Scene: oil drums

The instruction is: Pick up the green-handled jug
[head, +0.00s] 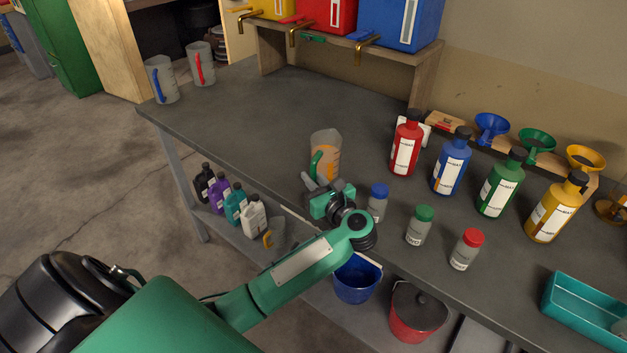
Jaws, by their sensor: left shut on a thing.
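The green-handled jug (327,147) is a clear measuring jug with orange markings and orange-brown contents. It stands upright at the front edge of the dark workbench (268,105), and its green handle faces left and toward me. My left gripper (312,183) is at the jug's handle, shut on it. The wrist hides the jug's lower part, so I cannot tell whether its base touches the bench. My right gripper is not in view.
A blue-handled jug (162,79) and a red-handled jug (200,64) stand at the far left corner. Small capped jars, including a blue-capped one (378,201) near my wrist, and large bottles (406,143) stand to the right. Buckets (357,279) and bottles sit below.

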